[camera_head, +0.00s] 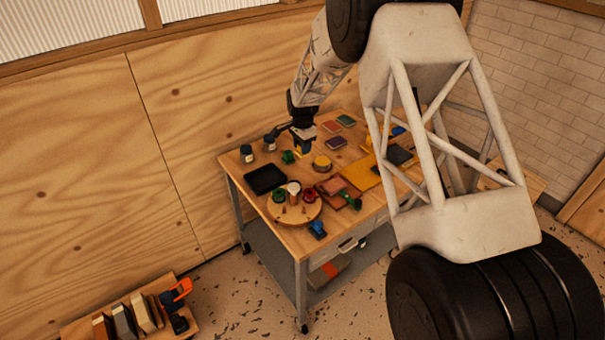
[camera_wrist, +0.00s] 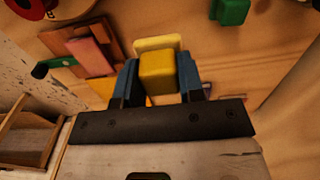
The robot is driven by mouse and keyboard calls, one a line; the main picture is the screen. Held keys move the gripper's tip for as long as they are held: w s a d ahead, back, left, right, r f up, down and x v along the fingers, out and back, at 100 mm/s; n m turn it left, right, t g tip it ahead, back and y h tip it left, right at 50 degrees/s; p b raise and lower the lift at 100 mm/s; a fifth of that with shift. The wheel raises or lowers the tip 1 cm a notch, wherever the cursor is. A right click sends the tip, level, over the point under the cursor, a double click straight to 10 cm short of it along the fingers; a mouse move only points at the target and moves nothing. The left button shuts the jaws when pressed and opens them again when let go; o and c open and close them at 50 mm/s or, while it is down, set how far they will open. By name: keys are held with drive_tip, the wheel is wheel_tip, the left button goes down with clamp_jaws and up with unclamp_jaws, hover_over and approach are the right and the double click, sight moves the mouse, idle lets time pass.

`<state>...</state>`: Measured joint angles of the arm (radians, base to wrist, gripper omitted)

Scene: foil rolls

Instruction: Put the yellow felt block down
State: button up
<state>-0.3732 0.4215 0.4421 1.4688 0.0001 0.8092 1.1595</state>
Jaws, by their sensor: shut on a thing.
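The yellow felt block (camera_wrist: 157,72) sits between the two blue fingers of my gripper (camera_wrist: 158,80) in the wrist view. The gripper is shut on it. A paler yellow edge shows just beyond the block; I cannot tell whether it is part of the block. In the head view my gripper (camera_head: 303,146) hangs over the back left part of the workbench (camera_head: 240,163), with a small bit of yellow at its tip. The block appears to be above the bench top, but the gap is hard to judge.
A round yellow-topped piece (camera_head: 322,163) lies right of the gripper, and a green piece (camera_head: 288,157) lies left. A black tray (camera_head: 265,180), a round wooden board with spools (camera_head: 294,210) and a yellow sheet (camera_head: 360,174) stand nearer.

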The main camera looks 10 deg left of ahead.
hover_over(303, 174)
drive_tip(key=shift+s+a+f, duration=0.1)
drive_tip(key=shift+f, duration=3)
drive_tip(key=shift+f, duration=1.85)
drive_tip(key=shift+f, duration=0.15)
drive_tip(key=o, duration=1)
drive_tip(key=shift+c, duration=0.2)
wheel_tip(303, 174, up, 12)
drive_tip(key=shift+r, duration=0.15)
